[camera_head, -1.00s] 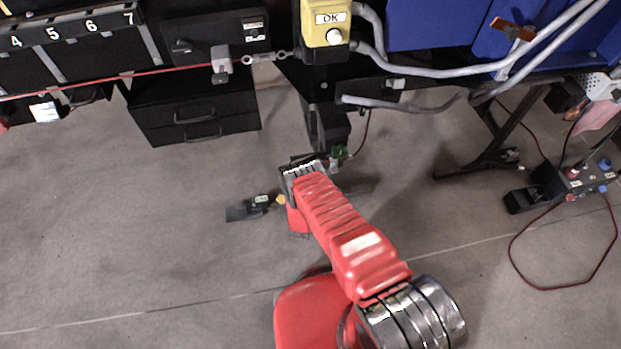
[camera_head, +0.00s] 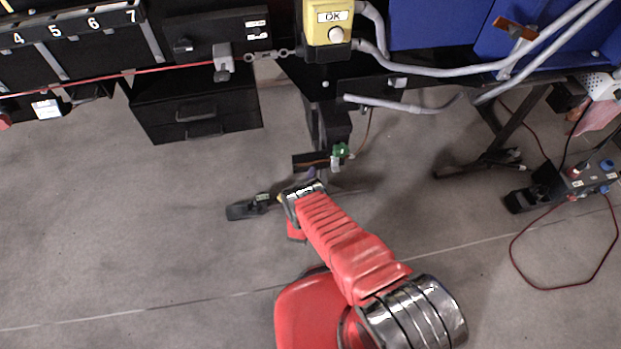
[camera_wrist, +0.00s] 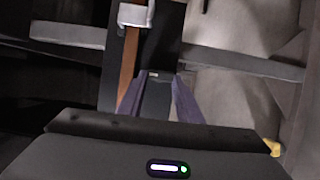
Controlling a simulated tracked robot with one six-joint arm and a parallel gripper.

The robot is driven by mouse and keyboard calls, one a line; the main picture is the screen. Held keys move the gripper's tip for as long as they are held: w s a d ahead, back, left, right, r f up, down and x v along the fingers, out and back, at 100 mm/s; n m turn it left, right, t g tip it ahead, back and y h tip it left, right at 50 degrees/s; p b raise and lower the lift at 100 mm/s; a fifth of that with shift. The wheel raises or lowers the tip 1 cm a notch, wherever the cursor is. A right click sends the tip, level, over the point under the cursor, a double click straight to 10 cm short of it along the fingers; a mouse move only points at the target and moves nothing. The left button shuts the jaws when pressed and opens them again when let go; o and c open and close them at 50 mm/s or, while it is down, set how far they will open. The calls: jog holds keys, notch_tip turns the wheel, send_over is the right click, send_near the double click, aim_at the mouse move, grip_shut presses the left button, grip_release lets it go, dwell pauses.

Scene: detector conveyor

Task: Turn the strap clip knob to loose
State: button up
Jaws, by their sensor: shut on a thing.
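My gripper (camera_head: 311,175) is in the middle of the head view, low over the floor, at the end of my red arm. In the wrist view my gripper (camera_wrist: 157,95) shows two purple fingers closed on the sides of a dark block (camera_wrist: 156,98) with a small pale mark at its top. I cannot tell whether this block is the strap clip knob. A black plate (camera_head: 300,163) with a brown strip lies just beyond the fingers. The brown strip (camera_wrist: 129,65) runs beside the left finger, with a white clip-like part (camera_wrist: 133,14) at its top. No "loose" marking is readable.
A green and white part (camera_head: 340,152) sits at the plate's right end. A black device (camera_head: 240,211) lies left of my gripper. A grey bar (camera_wrist: 245,62) crosses the wrist view. Floor at left is open.

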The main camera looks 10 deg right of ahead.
jog(key=shift+a+f, duration=0.2)
jog(key=o, duration=0.7)
jog(key=shift+c, duration=0.2)
jog(key=o, duration=0.4)
jog(key=shift+d+r, duration=0.1)
jog(key=shift+d, duration=0.05)
jog(key=v, duration=1.4)
